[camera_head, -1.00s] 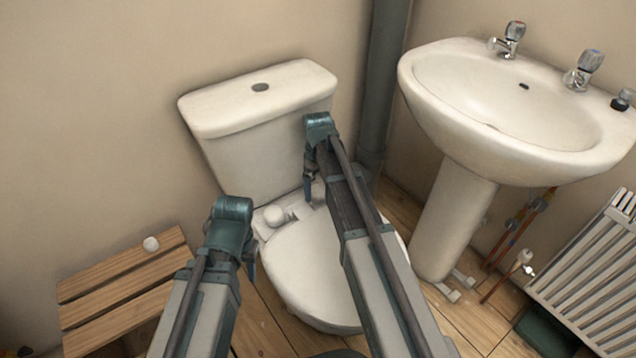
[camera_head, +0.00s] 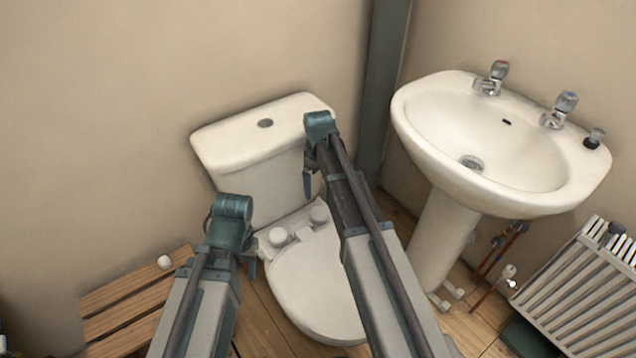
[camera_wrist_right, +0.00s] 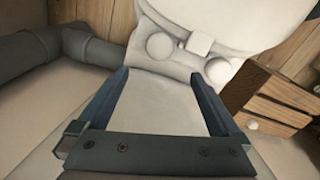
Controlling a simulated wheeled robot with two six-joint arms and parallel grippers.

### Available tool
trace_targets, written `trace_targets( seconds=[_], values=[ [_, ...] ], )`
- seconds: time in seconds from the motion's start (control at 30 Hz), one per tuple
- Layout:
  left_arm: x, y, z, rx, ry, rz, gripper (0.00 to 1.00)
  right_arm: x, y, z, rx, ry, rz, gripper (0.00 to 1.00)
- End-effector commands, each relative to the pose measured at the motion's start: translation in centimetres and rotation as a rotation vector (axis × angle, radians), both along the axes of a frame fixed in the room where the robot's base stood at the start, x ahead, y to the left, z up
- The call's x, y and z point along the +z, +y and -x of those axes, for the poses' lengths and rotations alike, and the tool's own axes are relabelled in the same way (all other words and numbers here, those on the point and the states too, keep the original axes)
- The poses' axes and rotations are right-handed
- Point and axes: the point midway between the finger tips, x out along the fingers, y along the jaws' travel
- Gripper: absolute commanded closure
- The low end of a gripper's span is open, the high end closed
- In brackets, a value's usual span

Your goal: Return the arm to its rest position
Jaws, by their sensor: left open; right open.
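My left arm comes in from the bottom left in the head view, and its left gripper (camera_head: 250,268) hangs below the wrist, left of the toilet seat. My right arm reaches up across the toilet, and its right gripper (camera_head: 308,183) points down in front of the cistern. In the right wrist view the right gripper's two fingers (camera_wrist_right: 158,95) are spread wide with nothing between them. Past them are the white toilet's hinge end and lid (camera_wrist_right: 235,22). The left gripper's fingers are mostly hidden behind its wrist in the head view.
The toilet (camera_head: 315,285) stands against the wall, its cistern (camera_head: 258,140) behind. A pedestal basin (camera_head: 440,140) is at right, with a radiator (camera_head: 575,290) below it. A wooden slatted bench (camera_head: 130,305) with a small white round object (camera_head: 164,262) is at left. A grey pipe (camera_head: 378,90) runs up the corner.

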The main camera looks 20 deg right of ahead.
Motion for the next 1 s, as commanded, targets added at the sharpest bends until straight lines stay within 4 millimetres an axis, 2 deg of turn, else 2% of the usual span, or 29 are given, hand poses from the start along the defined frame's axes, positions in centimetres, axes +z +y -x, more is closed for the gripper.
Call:
trace_targets(
  seconds=[0.67,0.77,0.87,1.0],
  values=[
    [-0.1,0.0,0.0,0.000,0.000,0.000,0.54,-0.1,0.3,0.3,-0.002,0.001,0.001,0.00],
    [-0.1,0.0,0.0,0.000,0.000,0.000,0.54,-0.1,1.8,2.2,-0.015,0.007,0.006,0.00],
    [-0.1,0.0,0.0,0.000,0.000,0.000,0.54,-0.1,4.8,6.1,-0.053,0.017,0.018,0.00],
    [-0.1,0.0,0.0,0.000,0.000,0.000,0.54,0.0,8.8,12.6,-0.128,0.032,0.045,0.00]
  ],
)
